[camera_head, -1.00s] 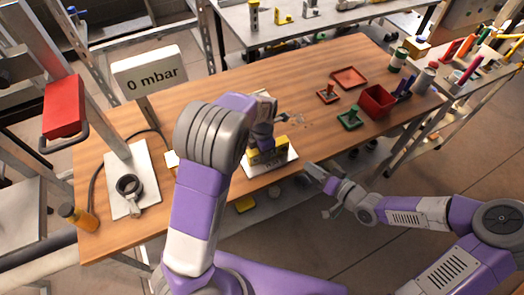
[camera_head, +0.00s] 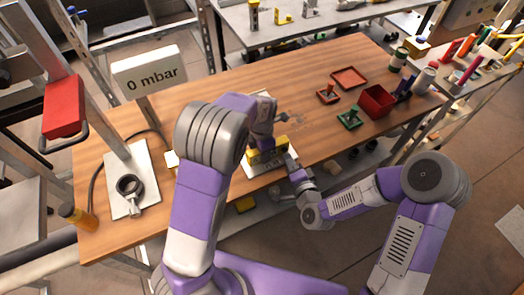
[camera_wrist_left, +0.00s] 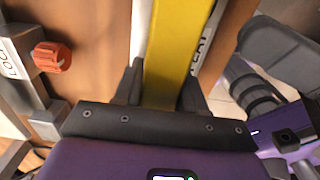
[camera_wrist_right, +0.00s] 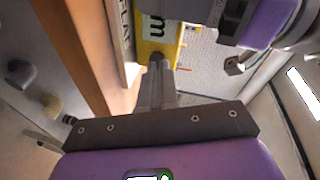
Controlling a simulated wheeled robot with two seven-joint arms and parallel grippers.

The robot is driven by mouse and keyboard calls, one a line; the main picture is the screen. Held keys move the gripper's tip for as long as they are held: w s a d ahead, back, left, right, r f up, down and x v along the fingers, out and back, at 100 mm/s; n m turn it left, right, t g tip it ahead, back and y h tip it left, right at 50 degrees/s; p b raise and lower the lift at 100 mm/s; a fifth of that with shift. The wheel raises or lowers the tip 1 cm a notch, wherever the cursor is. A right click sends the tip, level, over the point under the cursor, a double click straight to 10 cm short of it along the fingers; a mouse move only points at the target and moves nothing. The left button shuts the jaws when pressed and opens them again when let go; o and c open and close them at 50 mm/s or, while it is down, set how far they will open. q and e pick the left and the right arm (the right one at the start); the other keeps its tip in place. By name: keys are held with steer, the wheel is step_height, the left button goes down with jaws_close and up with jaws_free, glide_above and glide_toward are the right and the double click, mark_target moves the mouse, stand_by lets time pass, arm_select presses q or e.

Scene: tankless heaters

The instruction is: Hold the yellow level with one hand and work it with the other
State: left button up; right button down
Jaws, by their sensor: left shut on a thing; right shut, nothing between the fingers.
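The yellow level (camera_head: 262,158) stands near the front edge of the wooden table, on a white plate (camera_head: 280,168). My left gripper (camera_wrist_left: 162,88) is shut on the yellow level, with a finger on each side of its yellow body. My right gripper (camera_wrist_right: 158,65) is shut and empty. Its fingertips are at the level's yellow end (camera_wrist_right: 152,48) in the right wrist view; I cannot tell whether they touch. In the head view my left arm hides part of the level, and the right gripper's tips are close to its right end.
A display reading "0 mbar" (camera_head: 150,75) stands at the left, with a white plate and dark ring (camera_head: 130,186) in front. A red bin (camera_head: 377,101), red tray (camera_head: 350,77) and green piece (camera_head: 350,117) sit at the right.

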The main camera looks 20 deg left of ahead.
steer(key=s+d+f+m+t+h, duration=0.15)
steer(key=s+d+m+h, duration=0.3)
steer(key=h, duration=0.45)
steer(key=shift+n+t, duration=0.25)
steer(key=shift+t, duration=0.2)
steer(key=shift+w+a+r, duration=0.1)
steer(key=shift+w+a, duration=1.2)
steer(key=shift+w, duration=0.25)
steer(key=shift+w+a+r, duration=0.1)
steer(key=shift+w+a, duration=1.15)
steer(key=shift+w, duration=0.25)
steer(key=shift+w+a, duration=0.1)
steer(key=shift+w+a, duration=0.2)
steer(key=shift+w, duration=0.05)
steer(key=shift+w+a, duration=0.15)
steer(key=shift+s+d, duration=0.45)
steer(key=shift+s, duration=0.05)
